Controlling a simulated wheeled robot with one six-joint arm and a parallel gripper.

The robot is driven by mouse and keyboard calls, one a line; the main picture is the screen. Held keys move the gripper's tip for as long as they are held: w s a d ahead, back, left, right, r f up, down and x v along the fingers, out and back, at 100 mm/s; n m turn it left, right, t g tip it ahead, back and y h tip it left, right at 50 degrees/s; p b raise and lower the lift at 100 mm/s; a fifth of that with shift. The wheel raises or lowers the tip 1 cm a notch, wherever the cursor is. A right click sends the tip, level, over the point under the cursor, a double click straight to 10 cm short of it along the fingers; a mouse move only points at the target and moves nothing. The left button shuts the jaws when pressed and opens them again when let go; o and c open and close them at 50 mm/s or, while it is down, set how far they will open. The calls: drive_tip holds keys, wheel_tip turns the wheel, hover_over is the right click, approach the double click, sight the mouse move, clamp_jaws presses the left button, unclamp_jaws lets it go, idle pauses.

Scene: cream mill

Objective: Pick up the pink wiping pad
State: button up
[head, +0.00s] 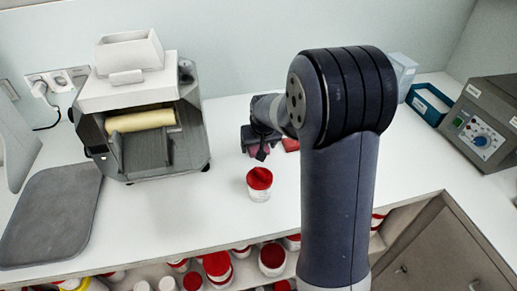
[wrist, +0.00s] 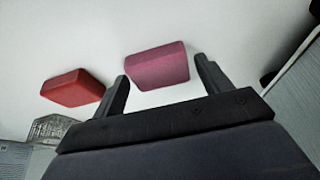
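The pink wiping pad (wrist: 157,66) lies on the white worktop, in the upper middle of the wrist view. My gripper (wrist: 162,70) is open, with one finger at the left of the pad and the other at its right. The pad is at the fingertips, and a gap shows on the right; I cannot tell how deep it sits between them. In the head view my gripper (head: 258,150) is over the worktop behind the red-lidded jar, and it mostly hides the pad.
A red pad (wrist: 75,88) lies just left of my left finger in the wrist view. The red-lidded jar (head: 259,183) stands in front of my gripper. A mill (head: 140,105) and grey mat (head: 52,215) are left; a blue tray (head: 428,104) and grey control box (head: 487,125) are right.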

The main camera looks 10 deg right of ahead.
drive_tip(key=c, duration=0.8)
drive_tip(key=shift+c, duration=0.2)
wheel_tip(320, 180, up, 10)
